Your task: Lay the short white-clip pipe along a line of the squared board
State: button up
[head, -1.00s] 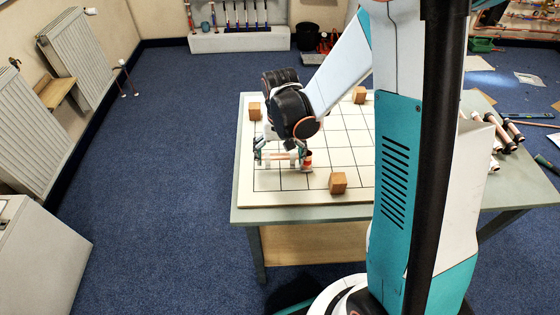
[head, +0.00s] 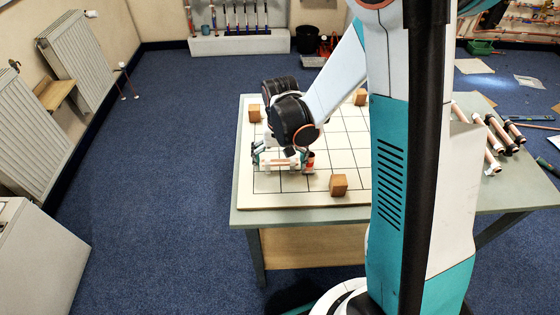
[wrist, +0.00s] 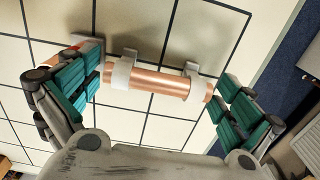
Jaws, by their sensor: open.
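The short copper pipe with two white clips (wrist: 160,82) sits over the squared board (head: 330,196), in its near left part. It also shows in the head view (head: 282,162). My gripper (wrist: 158,92) is open, with one green-padded finger beyond each end of the pipe. Gaps between the pipe ends and the pads look small. In the wrist view the pipe runs roughly parallel to one set of grid lines. I cannot tell whether it lies exactly on a line or whether the clips touch the board. A red piece (head: 309,161) shows beside the right finger; its shape is partly hidden.
Wooden blocks stand on the board at the near right (head: 338,185), far left (head: 254,113) and far right (head: 360,97). Several pipes (head: 490,135) lie on the table to the right of my column. Several board squares around the gripper are bare.

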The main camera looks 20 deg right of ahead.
aim_at(280, 162)
notch_tip(280, 162, up, 13)
jog(key=p, duration=0.5)
jog(key=s+r+n+t, duration=0.3)
jog(key=s+r+t, duration=0.4)
jog(key=s+r, duration=0.6)
jog(key=shift+s+r+n+b, duration=0.15)
jog(key=shift+s+n+b, duration=0.15)
jog(key=shift+s, duration=0.7)
